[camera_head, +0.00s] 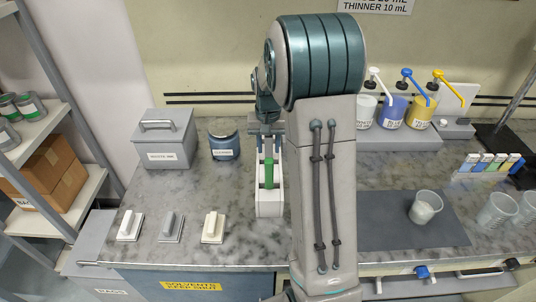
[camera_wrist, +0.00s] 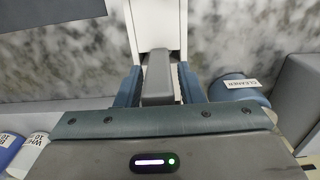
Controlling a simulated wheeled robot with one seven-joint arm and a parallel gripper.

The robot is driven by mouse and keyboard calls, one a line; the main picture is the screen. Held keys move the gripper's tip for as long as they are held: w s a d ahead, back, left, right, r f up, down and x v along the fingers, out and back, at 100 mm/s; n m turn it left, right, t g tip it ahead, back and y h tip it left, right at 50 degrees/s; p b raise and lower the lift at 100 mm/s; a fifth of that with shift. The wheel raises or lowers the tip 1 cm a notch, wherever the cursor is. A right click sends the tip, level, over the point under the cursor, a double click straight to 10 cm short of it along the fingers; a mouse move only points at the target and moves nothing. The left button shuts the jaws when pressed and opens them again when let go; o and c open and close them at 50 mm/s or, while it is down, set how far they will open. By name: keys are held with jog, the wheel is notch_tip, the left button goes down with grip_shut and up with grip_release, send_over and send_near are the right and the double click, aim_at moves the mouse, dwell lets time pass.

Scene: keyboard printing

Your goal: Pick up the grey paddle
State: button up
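A grey handle (camera_wrist: 158,78), which looks like the grey paddle, stands at the white holder (camera_wrist: 157,25) in the wrist view. My gripper (camera_wrist: 159,80) has its two blue-grey fingers on either side of it. The fingers look apart, with a thin gap beside the handle; contact is hard to see. In the head view my gripper (camera_head: 268,135) is over the back end of the white holder (camera_head: 270,208), where my arm partly hides it.
A blue cleaner jar (camera_head: 223,140) and grey ink box (camera_head: 165,138) stand left of my gripper. Pump bottles (camera_head: 393,110) and a cup (camera_head: 425,206) are right.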

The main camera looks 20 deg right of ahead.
grip_shut()
notch_tip(320, 180, up, 18)
jog(key=b, duration=0.1)
jog(key=shift+b, duration=0.3)
dwell(0.3)
jog(key=shift+c, duration=2)
grip_release()
grip_shut()
